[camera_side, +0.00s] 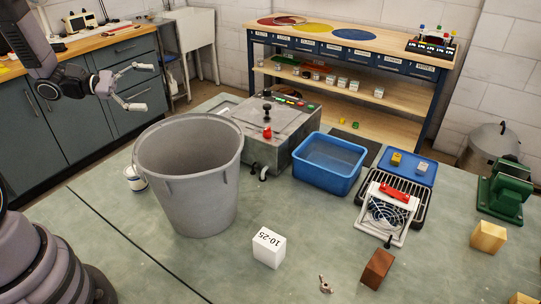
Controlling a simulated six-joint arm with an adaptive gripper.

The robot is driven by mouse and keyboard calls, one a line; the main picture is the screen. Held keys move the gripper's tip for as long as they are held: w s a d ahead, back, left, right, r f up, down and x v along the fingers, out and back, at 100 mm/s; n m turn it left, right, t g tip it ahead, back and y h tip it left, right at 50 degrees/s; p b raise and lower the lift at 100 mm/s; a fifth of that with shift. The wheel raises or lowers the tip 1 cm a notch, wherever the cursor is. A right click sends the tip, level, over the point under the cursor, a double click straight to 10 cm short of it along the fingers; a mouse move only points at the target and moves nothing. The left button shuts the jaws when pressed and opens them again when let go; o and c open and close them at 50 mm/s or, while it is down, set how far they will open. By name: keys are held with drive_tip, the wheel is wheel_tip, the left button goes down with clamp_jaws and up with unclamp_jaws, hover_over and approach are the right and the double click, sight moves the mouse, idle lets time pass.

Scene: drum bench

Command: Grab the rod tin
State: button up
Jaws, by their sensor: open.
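A small white tin (135,179) stands on the green bench top at the left, partly hidden behind the big grey drum (190,180). It may be the rod tin, but I cannot read a label on it. My gripper (148,87) is at the upper left, fingers spread and empty, pointing right. It is up in the air, apart from the tin and the drum. A white block (268,247) marked 10-25 stands in front of the drum.
A grey machine (275,135) with a red knob stands behind the drum. A blue tub (327,163), a framed fan unit (387,210), a brown block (377,268) and a green vise (504,190) occupy the right. The front left bench top is clear.

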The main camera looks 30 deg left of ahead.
drive_tip(key=w+a+f+n+t+y, duration=0.1)
drive_tip(key=a+f+n+t+y, duration=0.5)
drive_tip(key=a+f+n, duration=0.25)
drive_tip(key=n+y, duration=0.7)
drive_tip(key=n, duration=0.1)
hover_over(138, 178)
drive_tip(key=s+a, duration=0.1)
drive_tip(key=a, duration=0.1)
drive_tip(key=shift+g, duration=0.4)
wheel_tip(138, 178, down, 13)
drive_tip(key=shift+a+f, duration=0.1)
drive_tip(key=s+f+n, duration=0.1)
drive_tip(key=s+f+n+g+y, duration=0.1)
drive_tip(key=s+f, duration=0.1)
drive_tip(key=s+d+f+n+g+y, duration=0.1)
drive_tip(key=f, duration=0.1)
drive_tip(key=shift+s+f, duration=0.25)
drive_tip(key=shift+s, duration=0.05)
drive_tip(key=shift+w+f, duration=0.2)
drive_tip(key=shift+f, duration=0.1)
drive_tip(key=shift+y, duration=0.3)
drive_tip(key=x, duration=0.6)
drive_tip(key=shift+w+a+f, duration=0.1)
drive_tip(key=shift+w+f, duration=0.05)
drive_tip(key=shift+w, duration=0.2)
drive_tip(key=c, duration=1.3)
